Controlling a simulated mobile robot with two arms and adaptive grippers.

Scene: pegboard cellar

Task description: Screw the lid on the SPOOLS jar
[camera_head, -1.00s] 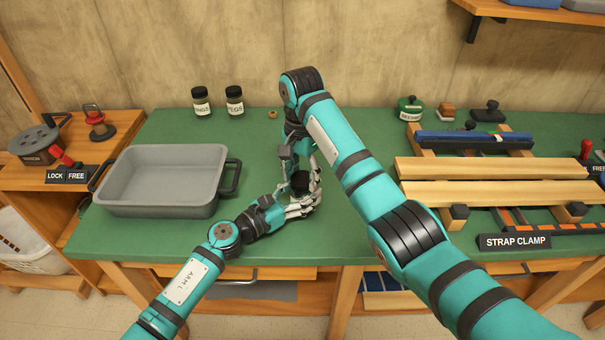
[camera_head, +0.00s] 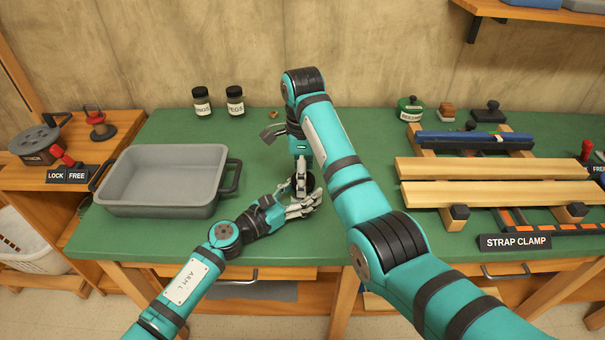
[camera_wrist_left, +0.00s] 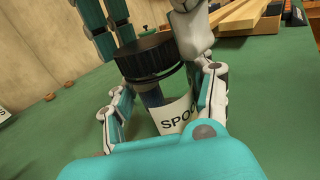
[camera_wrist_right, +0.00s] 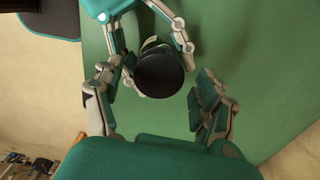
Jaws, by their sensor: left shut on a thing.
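The clear jar with a white label reading "SPOO" (camera_wrist_left: 172,117) stands on the green bench in the left wrist view; the rest of its label is hidden. A black ribbed lid (camera_wrist_left: 148,57) sits at its mouth, looking slightly tilted; I cannot tell whether it is threaded. My left gripper (camera_head: 303,206) is shut around the jar's body from the side. My right gripper (camera_head: 301,184) points down over the jar from above. In the right wrist view its fingers (camera_wrist_right: 155,105) are spread apart, with the round lid top (camera_wrist_right: 160,75) between and beyond them, not visibly touching.
A grey tray (camera_head: 112,196) stands left of the jar. Two labelled jars (camera_head: 202,101) (camera_head: 235,101) stand at the back. Wooden planks (camera_head: 480,170) with a strap clamp sign (camera_head: 514,241) fill the right side.

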